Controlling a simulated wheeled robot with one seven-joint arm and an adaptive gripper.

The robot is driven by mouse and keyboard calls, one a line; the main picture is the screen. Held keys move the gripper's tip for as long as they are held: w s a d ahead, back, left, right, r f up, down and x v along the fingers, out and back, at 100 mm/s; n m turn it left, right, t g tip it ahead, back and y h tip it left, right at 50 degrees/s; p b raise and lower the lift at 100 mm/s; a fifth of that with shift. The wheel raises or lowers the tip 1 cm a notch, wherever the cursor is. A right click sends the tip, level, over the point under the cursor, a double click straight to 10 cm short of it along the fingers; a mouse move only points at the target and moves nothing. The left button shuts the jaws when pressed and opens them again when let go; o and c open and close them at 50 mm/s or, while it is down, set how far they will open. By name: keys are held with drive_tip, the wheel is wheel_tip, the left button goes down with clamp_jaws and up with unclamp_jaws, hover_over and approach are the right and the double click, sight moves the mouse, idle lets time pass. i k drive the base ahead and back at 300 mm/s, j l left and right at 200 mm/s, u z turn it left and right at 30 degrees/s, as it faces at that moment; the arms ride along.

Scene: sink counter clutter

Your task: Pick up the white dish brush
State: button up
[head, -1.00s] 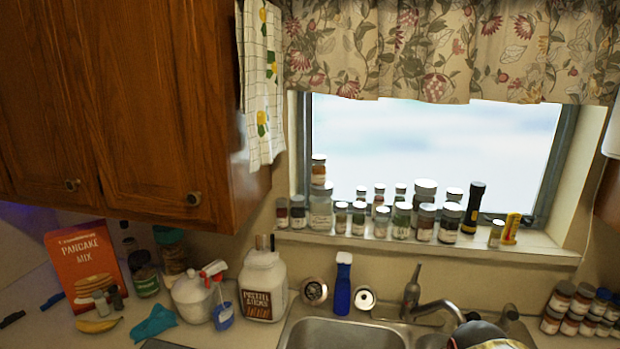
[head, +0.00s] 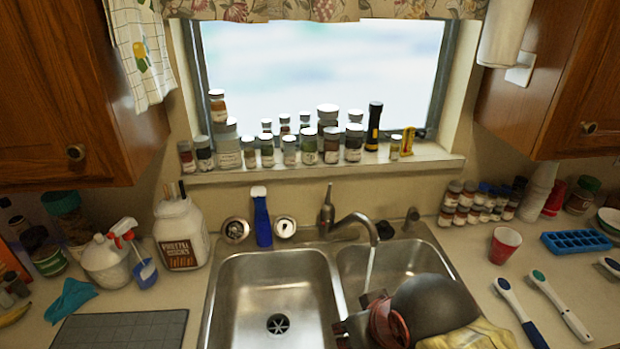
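Two long brushes lie on the counter right of the sink. One is a white brush (head: 561,305) with a teal spot at its far end and a white handle. To its left is a white brush with a dark blue handle (head: 519,309). A third white item (head: 609,265) is cut off at the right edge; I cannot tell whether it is a brush. A blue brush with a white top (head: 261,216) stands upright behind the sink. My gripper is not in view.
The left sink basin (head: 270,300) is empty. Dark dishes (head: 432,303) and a yellow cloth (head: 472,337) crowd the right basin and its front. A red cup (head: 504,245) and a blue ice tray (head: 575,242) stand beyond the brushes. Jars (head: 330,145) line the sill.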

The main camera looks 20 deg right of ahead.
sight(537, 279)
drive_tip(key=z, duration=2.25)
